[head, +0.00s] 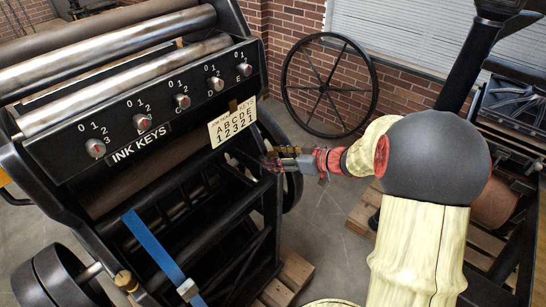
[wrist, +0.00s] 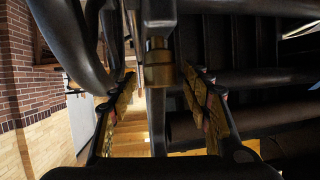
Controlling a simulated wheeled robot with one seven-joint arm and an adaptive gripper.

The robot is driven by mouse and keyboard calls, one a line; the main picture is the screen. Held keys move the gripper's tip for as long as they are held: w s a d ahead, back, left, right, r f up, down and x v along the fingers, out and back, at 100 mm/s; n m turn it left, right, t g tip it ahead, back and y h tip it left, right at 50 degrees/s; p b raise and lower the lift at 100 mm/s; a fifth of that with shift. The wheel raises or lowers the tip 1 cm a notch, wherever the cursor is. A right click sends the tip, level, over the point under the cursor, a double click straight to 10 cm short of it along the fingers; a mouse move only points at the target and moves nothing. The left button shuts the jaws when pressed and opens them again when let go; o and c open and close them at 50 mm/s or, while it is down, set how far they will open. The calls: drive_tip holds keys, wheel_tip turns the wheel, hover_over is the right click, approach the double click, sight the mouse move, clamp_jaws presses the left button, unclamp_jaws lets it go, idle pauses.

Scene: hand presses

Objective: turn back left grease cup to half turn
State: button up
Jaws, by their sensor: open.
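A brass grease cup (wrist: 158,70) hangs under a dark frame part at the centre of the wrist view. My gripper (wrist: 160,88) is open, with one finger on each side of the cup and a visible gap to both. I cannot tell how deep the cup sits between the fingertips. In the head view my gripper (head: 272,161) reaches in from the right to the right-hand frame of the press (head: 185,195). The cup cannot be made out there among the gripper parts. Another brass cup-like fitting (head: 126,281) shows low on the near side of the press.
The ink keys panel (head: 175,105) and a number card (head: 233,122) are above and left of my gripper. A large spoked wheel (head: 330,84) leans by the brick wall. A blue strap (head: 158,252) crosses the press. Open floor (head: 325,215) lies right of the press.

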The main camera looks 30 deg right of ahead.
drive_tip(key=shift+w+a+f, duration=0.1)
drive_tip(key=shift+w+a, duration=0.1)
drive_tip(key=shift+w, duration=0.15)
drive_tip(key=shift+c, duration=0.2)
drive_tip(key=c, duration=1.1)
